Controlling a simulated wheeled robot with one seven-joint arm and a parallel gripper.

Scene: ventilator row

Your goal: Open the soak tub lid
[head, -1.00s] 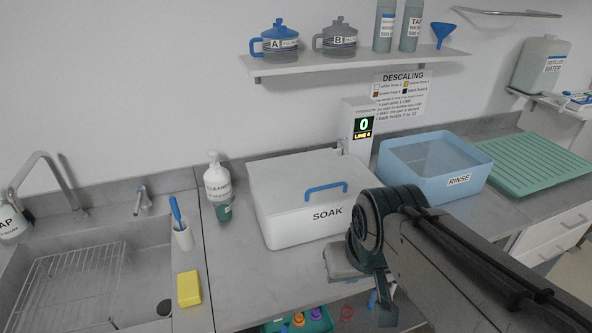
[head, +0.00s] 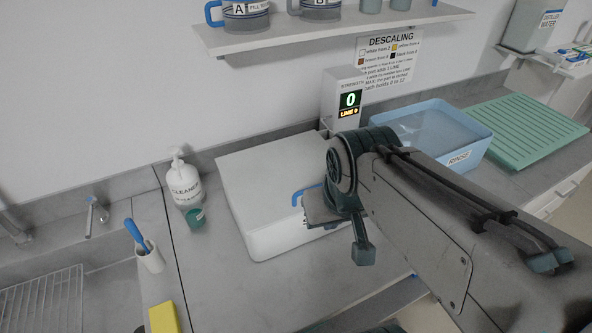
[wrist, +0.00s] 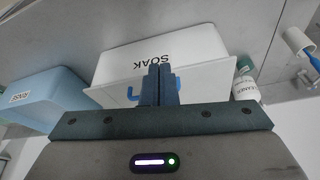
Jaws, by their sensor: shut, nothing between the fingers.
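The white soak tub (head: 262,238) stands on the grey counter with its flat lid (head: 265,165) shut. The lid's blue handle (head: 297,197) is partly hidden behind my arm in the head view. In the wrist view the tub front with the word SOAK (wrist: 150,58) is upside down, and the blue handle (wrist: 133,94) shows on both sides of my fingers. My gripper (wrist: 160,70) is shut and empty, in front of the handle in that view. Whether the fingers touch the handle cannot be told.
The blue rinse tub (head: 440,135) is right of the soak tub, with a green drain mat (head: 525,133) beyond. A strength display (head: 348,100) stands behind the lid. A shelf (head: 330,30) hangs above.

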